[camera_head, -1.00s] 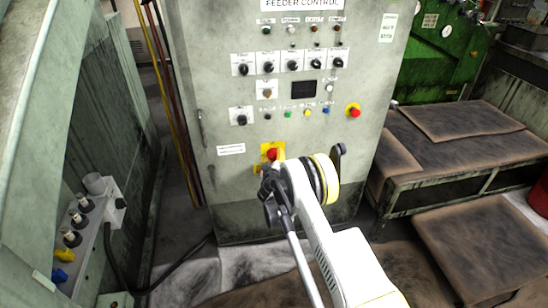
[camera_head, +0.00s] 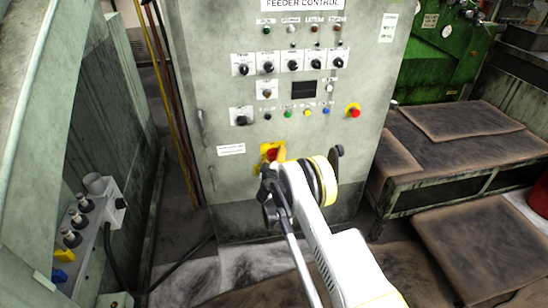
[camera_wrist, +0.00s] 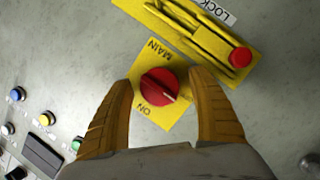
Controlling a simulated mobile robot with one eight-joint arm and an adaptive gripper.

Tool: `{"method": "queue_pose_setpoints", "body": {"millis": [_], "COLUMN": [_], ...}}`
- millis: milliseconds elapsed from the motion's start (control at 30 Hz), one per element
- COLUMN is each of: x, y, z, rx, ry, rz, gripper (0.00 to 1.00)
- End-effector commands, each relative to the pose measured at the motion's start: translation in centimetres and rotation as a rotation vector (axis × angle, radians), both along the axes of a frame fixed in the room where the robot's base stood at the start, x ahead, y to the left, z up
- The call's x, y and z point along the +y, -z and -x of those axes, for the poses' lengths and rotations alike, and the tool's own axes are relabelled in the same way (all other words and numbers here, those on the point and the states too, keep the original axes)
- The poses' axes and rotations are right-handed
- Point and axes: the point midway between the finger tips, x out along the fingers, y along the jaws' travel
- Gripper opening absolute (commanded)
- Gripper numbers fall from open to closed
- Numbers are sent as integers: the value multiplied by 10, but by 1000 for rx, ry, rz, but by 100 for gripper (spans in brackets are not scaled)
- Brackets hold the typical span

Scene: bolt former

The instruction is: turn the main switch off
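The main switch is a red round knob on a yellow plate, between my two fingers in the wrist view (camera_wrist: 158,84). The plate reads MAIN and ON, and a pale mark shows on the knob's lower right. In the head view the switch (camera_head: 272,154) sits low on the grey cabinet, partly covered by my arm's end. My gripper (camera_wrist: 163,77) is open, with a brown finger on each side of the knob. A gap shows between each finger and the knob. Whether the fingertips reach the plate cannot be told.
A yellow bracket with a red button (camera_wrist: 240,57) and a LOCK label lies just above the switch in the wrist view. The FEEDER CONTROL cabinet (camera_head: 225,180) carries knobs, buttons and a red emergency button (camera_head: 354,112). A low table (camera_head: 450,150) stands at right, a grey machine (camera_head: 100,110) at left.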

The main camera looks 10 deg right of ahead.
Motion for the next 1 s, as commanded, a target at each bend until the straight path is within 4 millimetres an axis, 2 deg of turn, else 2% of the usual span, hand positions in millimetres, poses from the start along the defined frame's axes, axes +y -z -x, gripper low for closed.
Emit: {"method": "queue_pose_setpoints", "body": {"millis": [167,267,500,700,1000], "x": [0,2,14,20,20], "y": [0,-1,-9,-12,-13], "z": [1,8,47,68,71], "rx": [0,0,1,0,0], "ry": [1,0,-1,0,0], "rz": [-1,0,0,0,0], "gripper": [69,69,69,69,69]}}
